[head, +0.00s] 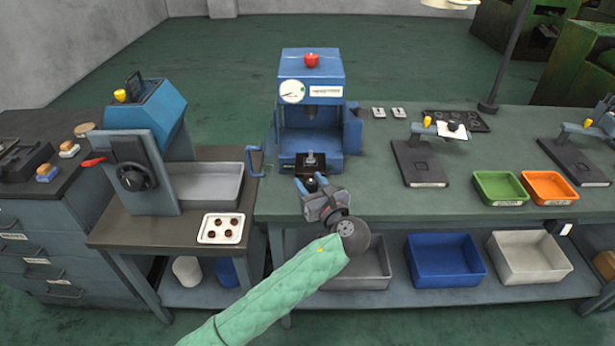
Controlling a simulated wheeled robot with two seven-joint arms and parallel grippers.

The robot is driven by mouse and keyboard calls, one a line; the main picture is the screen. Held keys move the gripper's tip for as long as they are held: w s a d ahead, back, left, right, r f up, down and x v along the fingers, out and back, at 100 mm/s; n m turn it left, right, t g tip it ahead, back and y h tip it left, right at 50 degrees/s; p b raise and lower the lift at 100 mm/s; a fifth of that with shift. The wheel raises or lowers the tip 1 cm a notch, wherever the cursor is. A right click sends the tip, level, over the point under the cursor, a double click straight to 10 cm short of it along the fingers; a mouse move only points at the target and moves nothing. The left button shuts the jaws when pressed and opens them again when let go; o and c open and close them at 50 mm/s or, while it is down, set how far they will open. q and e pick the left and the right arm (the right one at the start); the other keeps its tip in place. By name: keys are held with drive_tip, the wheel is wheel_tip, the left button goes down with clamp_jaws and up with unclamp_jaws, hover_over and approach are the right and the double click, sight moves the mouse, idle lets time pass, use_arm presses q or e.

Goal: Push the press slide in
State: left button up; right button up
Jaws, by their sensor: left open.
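The blue press (311,95) stands upright on the green bench, with a round gauge and a red knob on top. Its dark slide (311,161) shows at the front of the press opening, with a small metal piece standing on it. My left gripper (312,184) is open, right at the front of the slide, with a dark knob between or just behind its fingers. I cannot tell whether the fingers touch the knob. My left arm reaches up from the bottom in a green sleeve. My right gripper is not in view.
A blue handle (254,161) stands left of the press. A second blue machine (146,120) with a grey tray is further left. Green (499,187) and orange (548,187) trays and dark stands sit to the right.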

sight(307, 155)
use_arm(q)
drive_tip(key=shift+x, duration=0.85)
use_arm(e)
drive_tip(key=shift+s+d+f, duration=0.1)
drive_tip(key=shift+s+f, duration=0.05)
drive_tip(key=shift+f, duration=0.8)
